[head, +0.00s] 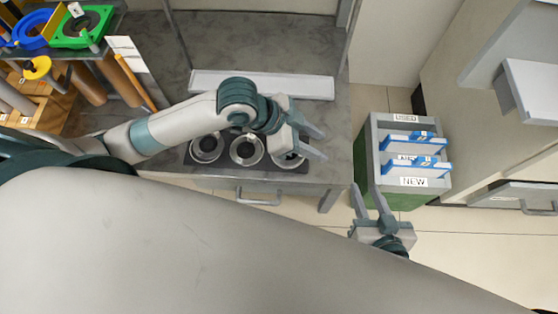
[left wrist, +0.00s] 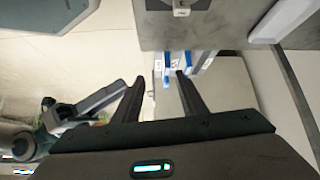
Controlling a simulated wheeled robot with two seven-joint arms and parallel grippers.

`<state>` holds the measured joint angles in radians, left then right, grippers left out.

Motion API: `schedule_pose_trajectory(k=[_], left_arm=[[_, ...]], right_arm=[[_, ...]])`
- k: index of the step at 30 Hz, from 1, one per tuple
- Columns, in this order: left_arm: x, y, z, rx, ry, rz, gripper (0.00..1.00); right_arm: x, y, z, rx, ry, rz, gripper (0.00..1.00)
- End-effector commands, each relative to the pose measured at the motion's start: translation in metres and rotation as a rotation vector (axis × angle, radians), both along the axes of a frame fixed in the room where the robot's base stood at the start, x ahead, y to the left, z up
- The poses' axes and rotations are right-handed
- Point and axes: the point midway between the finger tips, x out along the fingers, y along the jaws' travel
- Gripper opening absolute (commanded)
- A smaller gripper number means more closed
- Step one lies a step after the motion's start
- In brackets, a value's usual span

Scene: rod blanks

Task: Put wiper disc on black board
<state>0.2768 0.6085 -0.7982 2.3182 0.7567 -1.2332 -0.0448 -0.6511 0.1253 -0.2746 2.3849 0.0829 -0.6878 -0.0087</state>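The black board (head: 228,163) lies on the grey bench under several round metal-rimmed pieces, including a left one (head: 206,147) and a middle one (head: 246,149). A right one is partly covered by my left gripper. I cannot tell which thing, if any, is the wiper disc. My left gripper (head: 319,143) is open and empty above the board's right end, its fingers pointing right; its fingers also show apart in the left wrist view (left wrist: 162,84). My right gripper (head: 366,190) is open and empty, in front of the green-sided cabinet.
The grey bench (head: 330,115) has a white tray (head: 262,85) at its back. The cabinet (head: 368,160) with "USED" and "NEW" labels holds blue-edged pieces (head: 415,141). At upper left are a green holder (head: 65,40), a blue ring (head: 33,29) and a yellow knob (head: 37,67).

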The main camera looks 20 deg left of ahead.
Motion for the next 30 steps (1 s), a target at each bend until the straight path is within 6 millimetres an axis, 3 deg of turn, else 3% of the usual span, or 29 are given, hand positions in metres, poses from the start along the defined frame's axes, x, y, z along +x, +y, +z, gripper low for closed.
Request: schedule_pose_trajectory(k=[3,6,11,17,21,25,30], left_arm=[[-0.008,-0.022,-0.001,-0.115,-0.012,0.089,0.38],[-0.01,-0.03,-0.001,-0.194,-0.03,0.179,0.38],[-0.014,-0.028,-0.004,-0.29,-0.057,0.342,0.38],[-0.026,-0.002,-0.016,-0.346,-0.092,0.569,0.38],[-0.04,0.027,-0.029,-0.337,-0.119,0.715,0.38],[-0.054,0.051,-0.038,-0.312,-0.142,0.81,0.38],[-0.064,0.067,-0.044,-0.287,-0.158,0.866,0.38]], right_arm=[[0.0,0.0,0.0,0.0,0.0,0.0,0.31],[0.0,0.0,0.0,0.0,0.0,0.0,0.31],[0.0,0.0,0.0,0.0,0.0,0.0,0.31],[0.0,0.0,0.0,-0.001,0.0,-0.001,0.31],[0.0,0.0,0.0,-0.001,0.0,-0.001,0.31],[0.0,0.0,0.0,-0.001,0.0,-0.001,0.31],[0.0,0.0,0.0,-0.001,0.001,-0.001,0.31]])
